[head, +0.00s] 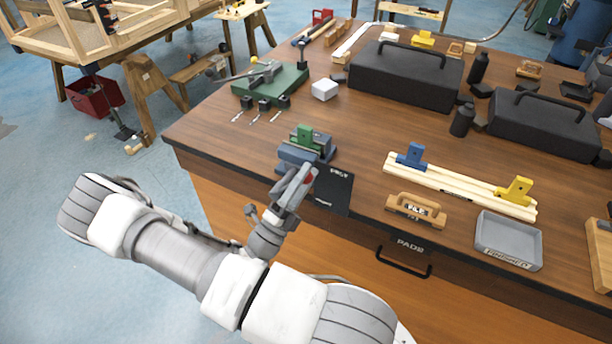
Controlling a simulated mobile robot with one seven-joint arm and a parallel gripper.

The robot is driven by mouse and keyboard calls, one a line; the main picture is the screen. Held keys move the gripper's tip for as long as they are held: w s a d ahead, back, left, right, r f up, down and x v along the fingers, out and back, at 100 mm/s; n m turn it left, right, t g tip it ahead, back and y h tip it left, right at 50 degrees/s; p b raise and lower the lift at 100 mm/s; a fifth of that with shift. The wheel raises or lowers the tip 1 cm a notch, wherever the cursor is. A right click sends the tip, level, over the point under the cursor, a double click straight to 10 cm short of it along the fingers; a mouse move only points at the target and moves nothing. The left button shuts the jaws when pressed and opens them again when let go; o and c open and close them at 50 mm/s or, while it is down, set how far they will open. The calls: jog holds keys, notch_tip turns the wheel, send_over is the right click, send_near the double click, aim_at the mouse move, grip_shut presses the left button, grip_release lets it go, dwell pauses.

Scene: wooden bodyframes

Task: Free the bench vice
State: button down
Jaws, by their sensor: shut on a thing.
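The bench vice (291,154) is blue-grey and sits at the near edge of the wooden workbench. A green block (304,135) shows upright at its jaws, with a wooden piece beside it. My gripper (308,174) is directly in front of the vice, at the bench edge. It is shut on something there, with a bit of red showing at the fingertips. The fingers hide what is held and the vice's lower front, so I cannot tell which part it is.
A black lettered plate (334,191) is at the bench edge right of my gripper. A wooden rail with a blue clamp (412,156) and yellow clamp (515,191), a wooden block (416,211) and a grey tray (507,241) lie to the right.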

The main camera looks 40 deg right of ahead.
jog(key=shift+w+a+r+t, duration=0.1)
jog(key=shift+w+t, duration=0.05)
jog(key=shift+t, duration=0.15)
jog(key=c, duration=0.5)
grip_release()
jog(key=b+v, duration=0.3)
jog(key=v, duration=1.4)
jog(key=shift+a+f, duration=0.15)
jog(key=shift+f, duration=0.1)
